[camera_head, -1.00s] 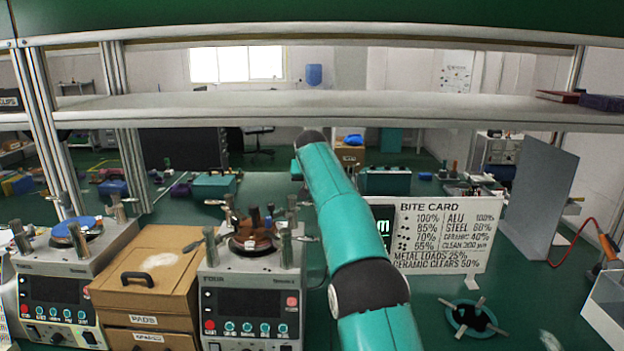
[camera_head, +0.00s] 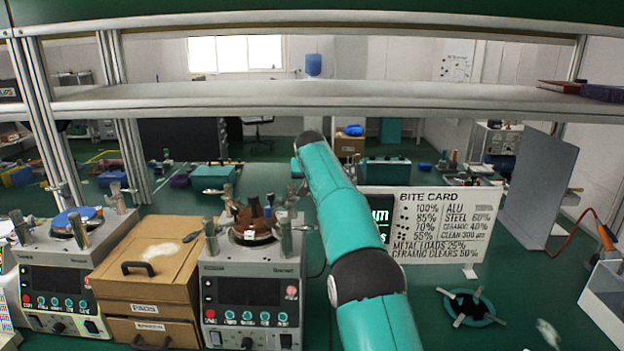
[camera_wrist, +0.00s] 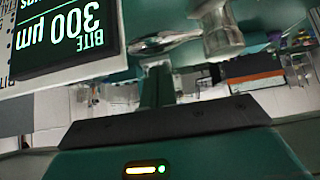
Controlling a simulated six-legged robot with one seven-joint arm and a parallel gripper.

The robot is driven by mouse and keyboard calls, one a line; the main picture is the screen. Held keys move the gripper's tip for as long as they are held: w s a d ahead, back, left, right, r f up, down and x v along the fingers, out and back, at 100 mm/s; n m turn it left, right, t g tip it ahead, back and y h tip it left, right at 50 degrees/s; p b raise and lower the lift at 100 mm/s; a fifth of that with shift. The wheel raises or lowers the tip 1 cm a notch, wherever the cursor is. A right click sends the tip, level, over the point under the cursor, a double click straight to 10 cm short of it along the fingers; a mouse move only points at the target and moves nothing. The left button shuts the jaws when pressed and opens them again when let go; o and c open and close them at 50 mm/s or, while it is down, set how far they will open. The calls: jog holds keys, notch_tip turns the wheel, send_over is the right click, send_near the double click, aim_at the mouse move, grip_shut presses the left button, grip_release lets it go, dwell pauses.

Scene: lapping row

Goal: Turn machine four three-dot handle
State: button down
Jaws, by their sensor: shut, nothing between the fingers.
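The grey machine (camera_head: 250,268) stands left of my arm in the head view, with a dark display and a row of buttons. Its label is too blurred to read now. Metal posts and handles (camera_head: 285,238) surround a brown round plate (camera_head: 255,222) on its top. I cannot make out dots on any handle. In the wrist view, a shiny metal handle (camera_wrist: 165,42) and a thick metal post (camera_wrist: 217,28) are just beyond my gripper (camera_wrist: 157,82). My gripper is shut and empty; whether it touches the handle is unclear. My arm hides it in the head view.
A bite card (camera_head: 440,225) stands right of my arm beside a dark display (camera_head: 380,215). A brown drawer box (camera_head: 150,265) and another machine (camera_head: 65,265) are to the left. A shelf (camera_head: 320,97) spans above. A teal ring (camera_head: 470,307) lies right.

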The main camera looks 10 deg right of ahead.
jog(key=shift+s+a+f, duration=0.1)
jog(key=shift+s+f, duration=0.05)
jog(key=shift+s, duration=0.45)
jog(key=shift+s+a+f, duration=0.1)
jog(key=shift+s, duration=0.5)
jog(key=shift+s+a+m+h, duration=0.15)
jog(key=shift+s+m+h, duration=0.2)
jog(key=shift+m+h, duration=0.25)
jog(key=shift+s+a+m+g+h, duration=0.45)
jog(key=shift+s+a+m+h, duration=0.2)
jog(key=shift+m, duration=0.4)
jog(key=shift+s+a+m+g+h, duration=0.4)
jog(key=shift+s+m+g+h, duration=0.25)
jog(key=shift+m, duration=0.45)
jog(key=shift+s+a+m+g+h, duration=0.3)
jog(key=shift+s+a+m+h, duration=0.35)
jog(key=shift+m, duration=0.4)
jog(key=shift+s, duration=0.15)
jog(key=shift+d, duration=0.1)
